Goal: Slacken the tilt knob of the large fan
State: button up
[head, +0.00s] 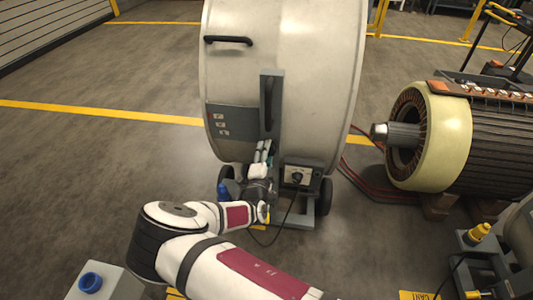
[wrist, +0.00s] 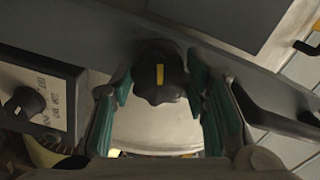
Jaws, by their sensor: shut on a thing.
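The large fan (head: 310,80) is a pale drum on a wheeled stand, upright in the middle of the head view. Its tilt knob (wrist: 160,85) is black and lobed with a yellow mark, set on a grey bracket (wrist: 105,30) in the wrist view. The mark stands nearly upright in that picture. My gripper (head: 265,150) reaches up to the fan's side bracket; its teal fingers (wrist: 160,78) stand on both sides of the knob and are shut on it. In the head view the knob cannot be made out behind the gripper.
A control box (head: 301,175) with a dial sits just right of my gripper; the dial (wrist: 22,104) also shows in the wrist view. A cable hangs below it. The floor at left is clear.

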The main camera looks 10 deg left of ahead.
jog(key=shift+n, duration=0.6)
jog(key=o, duration=1.1)
jog(key=shift+o, duration=0.2)
jog(key=s, duration=1.2)
jog(key=shift+a, duration=0.15)
